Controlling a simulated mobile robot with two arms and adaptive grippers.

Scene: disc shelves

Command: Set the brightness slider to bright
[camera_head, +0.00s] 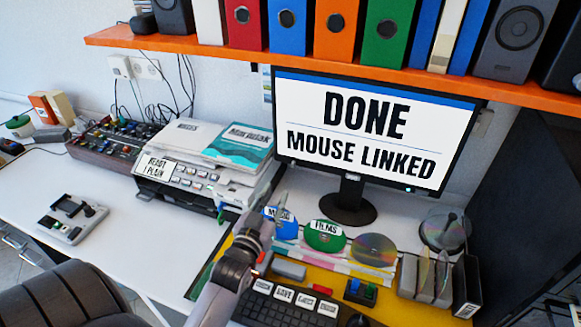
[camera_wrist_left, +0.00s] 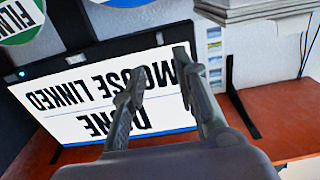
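I cannot pick out a brightness slider for certain in either view. The monitor (camera_head: 370,130) stands at the back under the shelf and reads "DONE MOUSE LINKED"; it also shows upside down in the left wrist view (camera_wrist_left: 110,95). My left gripper (camera_head: 257,218) is above the desk between the printer and the blue disc, in front of the monitor. In the left wrist view its two fingers (camera_wrist_left: 158,68) are apart with nothing between them. My right gripper is in neither view.
A control box with knobs (camera_head: 115,140) and a small grey device (camera_head: 73,218) lie on the left. A printer (camera_head: 205,165) stands beside the arm. Discs, a keyboard (camera_head: 285,305) and a disc rack (camera_head: 425,275) crowd the right.

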